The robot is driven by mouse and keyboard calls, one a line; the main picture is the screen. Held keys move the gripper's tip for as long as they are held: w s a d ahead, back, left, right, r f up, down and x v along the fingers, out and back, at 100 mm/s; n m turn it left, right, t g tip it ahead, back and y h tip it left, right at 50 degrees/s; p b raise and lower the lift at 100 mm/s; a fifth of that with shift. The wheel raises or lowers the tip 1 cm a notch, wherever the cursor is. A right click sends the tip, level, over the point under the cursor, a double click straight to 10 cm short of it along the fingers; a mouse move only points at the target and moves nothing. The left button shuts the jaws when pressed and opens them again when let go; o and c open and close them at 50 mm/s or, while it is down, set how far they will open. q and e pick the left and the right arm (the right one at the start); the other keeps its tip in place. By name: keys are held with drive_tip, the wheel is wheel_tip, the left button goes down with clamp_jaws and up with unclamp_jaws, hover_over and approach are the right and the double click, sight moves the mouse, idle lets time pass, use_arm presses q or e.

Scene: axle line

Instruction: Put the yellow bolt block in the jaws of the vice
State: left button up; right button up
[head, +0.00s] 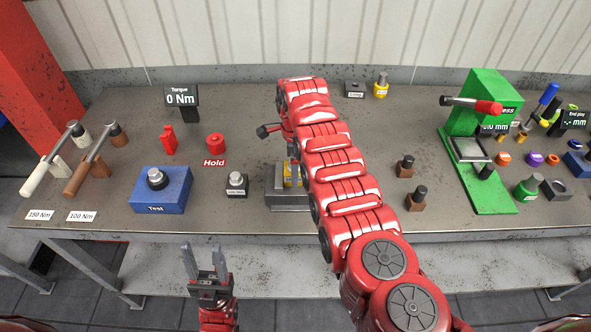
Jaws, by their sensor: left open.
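The grey vice (286,200) stands near the table's front edge, left of my right arm, which covers its right side. A yellow piece (289,175) shows at the vice jaws. It is partly hidden by my arm, so I cannot tell whether it is the yellow bolt block or how it sits. Another small yellow piece with a pale top (381,87) stands at the back of the table. My left gripper (204,252) is open and empty, fingers up, in front of the table edge. My right arm reaches over the table past the vice; its gripper does not show clearly.
A blue Test block (160,197) and a small dark block with a bolt (237,184) stand left of the vice. Two brown bolt blocks (405,167) stand right of my arm, before the green press (489,110). Two torque wrenches (55,160) lie far left.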

wheel_tip(320, 180, up, 8)
drive_tip(key=b, duration=0.2)
drive_tip(key=shift+d+b, duration=0.15)
drive_tip(key=shift+b, duration=0.15)
drive_tip(key=shift+w+r+p, duration=0.1)
drive_tip(key=shift+r+p, duration=0.55)
drive_tip(key=shift+r, duration=0.75)
drive_tip(key=shift+s+f, duration=0.1)
drive_tip(key=shift+s, duration=0.1)
